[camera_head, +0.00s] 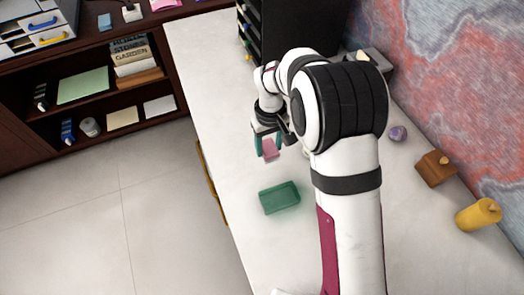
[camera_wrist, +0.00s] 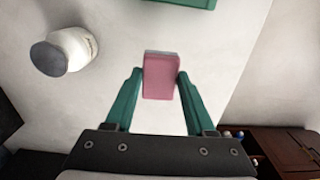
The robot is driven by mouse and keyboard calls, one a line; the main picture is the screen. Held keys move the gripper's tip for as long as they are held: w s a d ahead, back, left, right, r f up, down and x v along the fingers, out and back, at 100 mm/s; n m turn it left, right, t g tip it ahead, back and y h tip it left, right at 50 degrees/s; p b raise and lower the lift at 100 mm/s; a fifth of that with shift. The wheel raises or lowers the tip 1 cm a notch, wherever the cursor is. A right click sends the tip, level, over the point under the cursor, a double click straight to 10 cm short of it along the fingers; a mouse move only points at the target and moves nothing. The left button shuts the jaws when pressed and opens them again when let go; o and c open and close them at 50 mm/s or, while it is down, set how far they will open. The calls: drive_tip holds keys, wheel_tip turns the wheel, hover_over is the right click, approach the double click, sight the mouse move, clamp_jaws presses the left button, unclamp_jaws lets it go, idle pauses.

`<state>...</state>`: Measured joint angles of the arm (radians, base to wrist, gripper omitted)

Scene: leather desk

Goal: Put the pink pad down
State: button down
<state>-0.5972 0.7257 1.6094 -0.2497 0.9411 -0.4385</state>
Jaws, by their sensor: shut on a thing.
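The pink pad (camera_head: 270,150) is a small flat block held at the end of my arm. In the wrist view the pink pad (camera_wrist: 161,76) stands between the two green fingertips of my gripper (camera_wrist: 160,80). My gripper (camera_head: 267,147) is shut on it, with a finger touching each side. I cannot tell whether the pad touches the desktop. My arm hides part of the desk to the right.
A white jar with a grey lid (camera_wrist: 68,52) stands left of the pad in the wrist view. A black rack (camera_head: 290,30) stands at the far end.

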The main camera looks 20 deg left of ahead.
drive_tip(key=shift+s+a+f, duration=0.1)
drive_tip(key=shift+a+f, duration=0.8)
drive_tip(key=shift+a, duration=0.2)
drive_tip(key=shift+f, duration=1.75)
drive_tip(key=shift+f, duration=0.1)
drive_tip(key=shift+c, duration=1.2)
unclamp_jaws()
